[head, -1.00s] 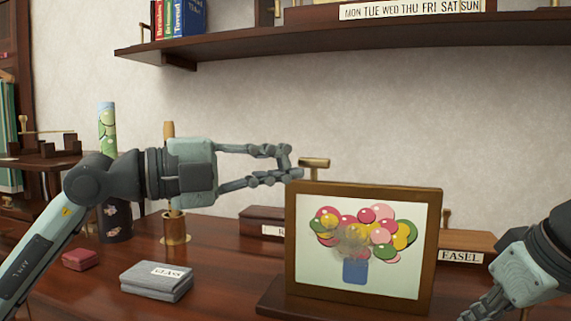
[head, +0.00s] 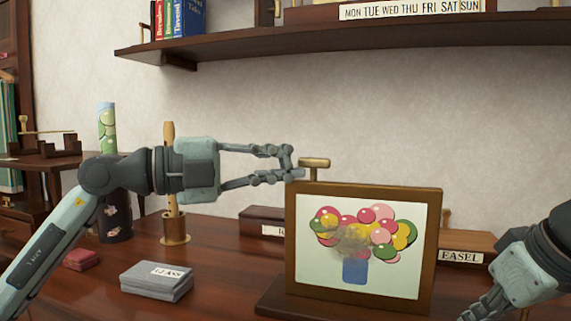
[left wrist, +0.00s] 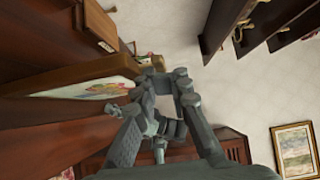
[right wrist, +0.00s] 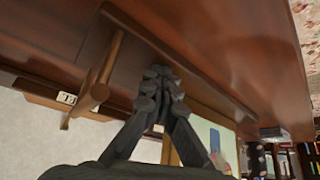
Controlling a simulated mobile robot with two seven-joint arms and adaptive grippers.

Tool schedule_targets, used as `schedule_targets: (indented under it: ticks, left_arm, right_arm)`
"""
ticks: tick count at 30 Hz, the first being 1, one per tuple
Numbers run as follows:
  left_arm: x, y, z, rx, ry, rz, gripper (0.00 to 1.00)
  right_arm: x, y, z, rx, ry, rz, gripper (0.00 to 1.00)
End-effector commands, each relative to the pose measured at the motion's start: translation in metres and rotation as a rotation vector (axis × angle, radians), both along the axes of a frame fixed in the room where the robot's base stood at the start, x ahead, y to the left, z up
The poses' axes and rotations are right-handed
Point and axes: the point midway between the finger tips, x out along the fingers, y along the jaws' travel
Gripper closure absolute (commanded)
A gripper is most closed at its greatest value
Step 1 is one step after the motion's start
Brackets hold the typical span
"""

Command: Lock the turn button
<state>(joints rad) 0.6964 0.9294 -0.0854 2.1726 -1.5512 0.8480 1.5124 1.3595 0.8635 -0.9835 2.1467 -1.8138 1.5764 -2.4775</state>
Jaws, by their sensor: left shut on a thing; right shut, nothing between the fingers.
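The brass turn button (head: 314,163) stands on the top edge of the wooden picture frame (head: 437,250), its bar roughly level across a short post. The frame holds a print of colourful balls over a blue pot. My left gripper (head: 296,170) is shut at the left end of the turn button, fingertips against it. In the left wrist view the brass turn button (left wrist: 158,62) shows just beyond the fingertips, partly hidden by them. My right gripper (right wrist: 160,78) is shut and empty, low at the right of the frame; its fingertips are partly cut off in the head view.
A grey box (head: 157,280) labelled GLASS and a small red box (head: 80,259) lie on the desk at left. A brass-based holder (head: 175,229) and a dark cylinder (head: 115,222) stand behind. An EASEL box (head: 480,241) is behind the frame. A shelf (head: 250,43) hangs above.

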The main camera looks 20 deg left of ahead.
Motion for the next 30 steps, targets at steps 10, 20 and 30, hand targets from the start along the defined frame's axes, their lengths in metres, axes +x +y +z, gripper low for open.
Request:
schedule_targets:
  ticks: [10,20,30]
  left_arm:
    - [0.003,0.003,-0.001,-0.002,0.0,-0.061,1.0]
    - [0.007,0.006,0.0,-0.005,0.001,-0.158,1.0]
    - [0.02,0.011,0.002,-0.011,-0.001,-0.425,1.0]
  right_arm:
    - [-0.002,-0.001,-0.006,-0.007,0.013,0.001,1.0]
    - [-0.002,-0.001,-0.006,-0.007,0.013,0.001,1.0]
    - [-0.002,-0.001,-0.006,-0.007,0.013,0.001,1.0]
